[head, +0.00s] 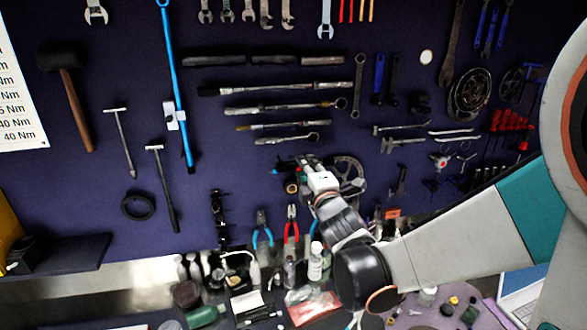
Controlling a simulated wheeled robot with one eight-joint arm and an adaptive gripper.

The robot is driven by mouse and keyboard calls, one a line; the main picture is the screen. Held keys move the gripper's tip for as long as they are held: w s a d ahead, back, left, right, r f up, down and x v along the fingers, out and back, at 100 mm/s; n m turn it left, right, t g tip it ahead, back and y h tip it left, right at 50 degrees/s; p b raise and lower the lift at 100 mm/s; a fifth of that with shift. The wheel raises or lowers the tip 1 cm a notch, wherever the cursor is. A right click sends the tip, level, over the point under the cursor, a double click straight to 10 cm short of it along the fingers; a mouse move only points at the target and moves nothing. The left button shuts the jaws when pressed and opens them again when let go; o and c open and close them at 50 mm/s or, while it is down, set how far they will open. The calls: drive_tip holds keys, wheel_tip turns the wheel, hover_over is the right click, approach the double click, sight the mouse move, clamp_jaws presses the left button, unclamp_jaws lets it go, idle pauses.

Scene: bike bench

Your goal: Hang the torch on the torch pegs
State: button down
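My gripper (292,172) is in front of the dark pegboard, near the middle of the picture, below the row of long wrenches. Its dark fingers blend into the board, so I cannot tell whether they are open or shut, or whether they hold anything. A small dark part with a tan end shows just below the fingers; I cannot tell what it is. I cannot pick out the torch with certainty. I cannot make out the torch pegs either; my gripper and arm cover part of the board.
The pegboard (95,185) carries many tools, including a mallet (75,105), a long blue tool (175,85) and a chainring (470,92). A dark shelf (60,252) juts out at left.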

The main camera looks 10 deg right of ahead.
drive_tip(key=shift+w+f+b, duration=0.2)
drive_tip(key=shift+w+b, duration=0.1)
drive_tip(key=shift+w, duration=1.1)
drive_tip(key=shift+w+f+b, duration=0.2)
drive_tip(key=shift+w+b, duration=0.05)
drive_tip(key=shift+w, duration=1.1)
drive_tip(key=c, duration=1.3)
unclamp_jaws()
